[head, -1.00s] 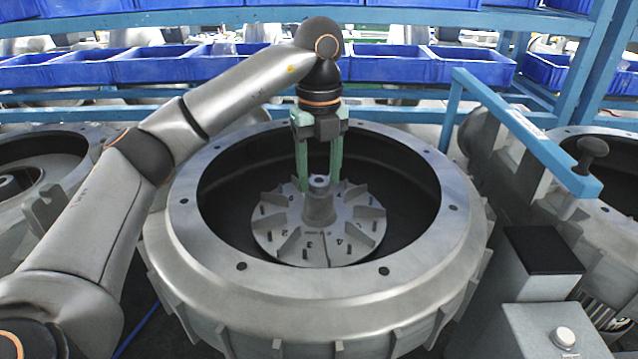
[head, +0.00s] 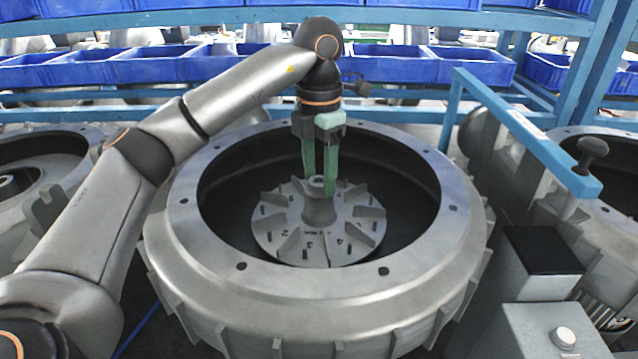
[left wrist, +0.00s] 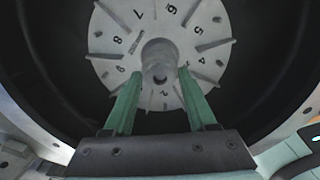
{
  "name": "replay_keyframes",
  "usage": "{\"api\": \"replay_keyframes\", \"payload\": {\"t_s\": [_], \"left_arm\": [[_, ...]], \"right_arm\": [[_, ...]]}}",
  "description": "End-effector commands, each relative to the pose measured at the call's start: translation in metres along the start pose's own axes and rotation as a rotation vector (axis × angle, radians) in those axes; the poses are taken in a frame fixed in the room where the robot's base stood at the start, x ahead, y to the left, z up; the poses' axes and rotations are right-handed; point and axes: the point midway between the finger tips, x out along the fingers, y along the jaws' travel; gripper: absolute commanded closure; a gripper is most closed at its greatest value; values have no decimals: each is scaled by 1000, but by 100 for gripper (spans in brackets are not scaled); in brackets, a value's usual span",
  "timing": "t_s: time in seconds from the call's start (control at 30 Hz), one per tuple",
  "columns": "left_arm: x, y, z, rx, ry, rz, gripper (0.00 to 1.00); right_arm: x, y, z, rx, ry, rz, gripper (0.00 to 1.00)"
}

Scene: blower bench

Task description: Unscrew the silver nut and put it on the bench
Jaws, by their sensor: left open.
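The silver nut (head: 317,181) is at the top of the central hub of the numbered, finned impeller (head: 285,238), inside the large round housing. It also shows in the left wrist view (left wrist: 160,72), end-on at the tip of the hub. My left gripper (head: 320,184) points straight down over the hub. Its two green fingers are open, one on each side of the nut; I cannot tell whether they touch it. In the left wrist view the fingertips (left wrist: 159,76) flank the hub top. My right gripper is not in view.
The wide grey housing rim (head: 295,287) surrounds the impeller. A blue rail (head: 525,130) and a dark knob (head: 593,148) stand to the right. A box with a silver button (head: 563,337) is at the lower right. Blue bins (head: 390,66) line the shelf behind.

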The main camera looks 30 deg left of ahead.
Motion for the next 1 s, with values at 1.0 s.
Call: {"api": "replay_keyframes", "payload": {"t_s": [1.0], "left_arm": [[0,0,0,682,2,0,65]], "right_arm": [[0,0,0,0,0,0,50]]}}
